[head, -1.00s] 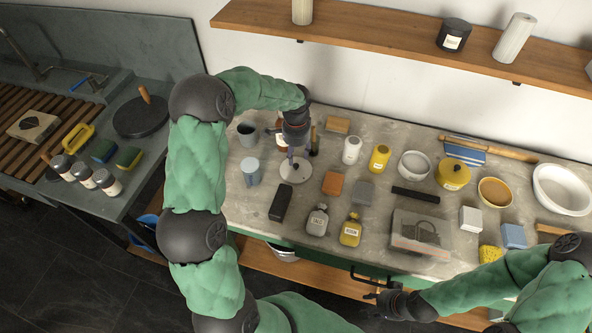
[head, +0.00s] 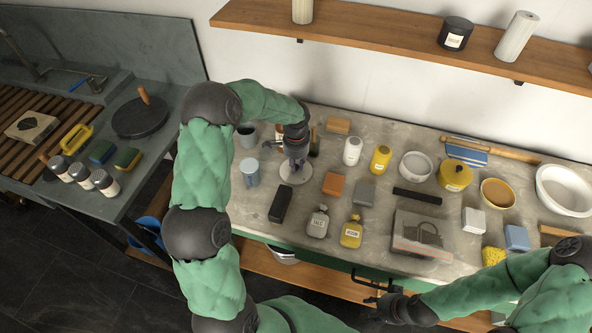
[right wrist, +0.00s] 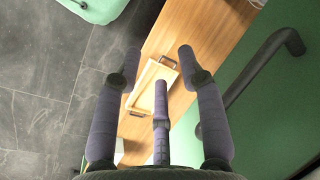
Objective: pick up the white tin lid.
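The white tin lid (head: 300,178) is a flat pale disc lying on the grey worktop in the head view. My right gripper (head: 374,304) is below the worktop's front edge, near a dark drawer handle. In the right wrist view its fingers (right wrist: 158,65) are spread apart and empty.
A blue-grey cup (head: 249,172), a black box (head: 280,204), an orange block (head: 333,184) and a dark bottle (head: 314,142) stand close around the lid. A wooden shelf (head: 400,45) runs above the worktop. The right wrist view shows a wooden tray (right wrist: 153,88) on a lower shelf.

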